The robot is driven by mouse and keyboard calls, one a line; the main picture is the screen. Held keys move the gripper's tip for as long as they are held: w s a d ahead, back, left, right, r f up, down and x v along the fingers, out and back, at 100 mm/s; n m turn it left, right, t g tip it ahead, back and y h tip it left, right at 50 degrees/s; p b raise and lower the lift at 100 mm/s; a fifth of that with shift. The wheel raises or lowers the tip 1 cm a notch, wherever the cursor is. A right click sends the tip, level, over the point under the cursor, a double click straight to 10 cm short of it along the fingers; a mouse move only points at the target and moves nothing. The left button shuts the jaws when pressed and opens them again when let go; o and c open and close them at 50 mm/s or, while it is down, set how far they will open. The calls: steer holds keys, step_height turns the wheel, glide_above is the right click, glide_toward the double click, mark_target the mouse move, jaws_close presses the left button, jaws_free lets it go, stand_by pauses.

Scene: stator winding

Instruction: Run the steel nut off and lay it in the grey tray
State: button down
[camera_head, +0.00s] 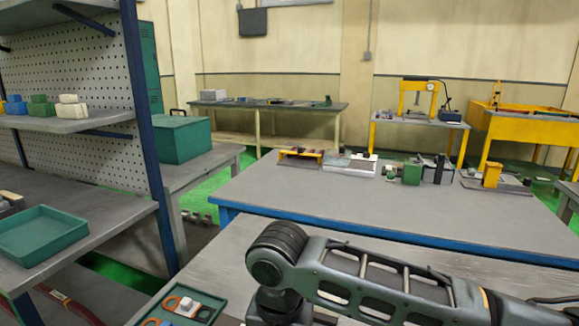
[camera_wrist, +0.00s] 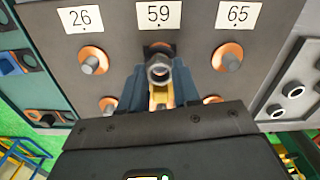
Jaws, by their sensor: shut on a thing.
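In the wrist view my gripper (camera_wrist: 158,82) is shut on a steel nut (camera_wrist: 158,70), a grey ring with a dark hole. It is in front of the stud under the label 59 on a dark terminal board (camera_wrist: 120,45). A copper-coloured washer shows partly behind the nut. I cannot tell whether the nut is still on the stud's thread. A grey tray (camera_wrist: 306,72) with round metal pieces in it is partly in view at the right edge. My gripper is hidden in the head view.
Other studs with copper washers flank the gripper, under labels 26 (camera_wrist: 92,62) and 65 (camera_wrist: 230,60). Teal trays with orange rings (camera_wrist: 40,112) lie at the left. In the head view a similar green tray (camera_head: 206,312) sits beside my arm.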

steer(key=shift+r+p, duration=2.15)
steer(key=shift+r, duration=0.75)
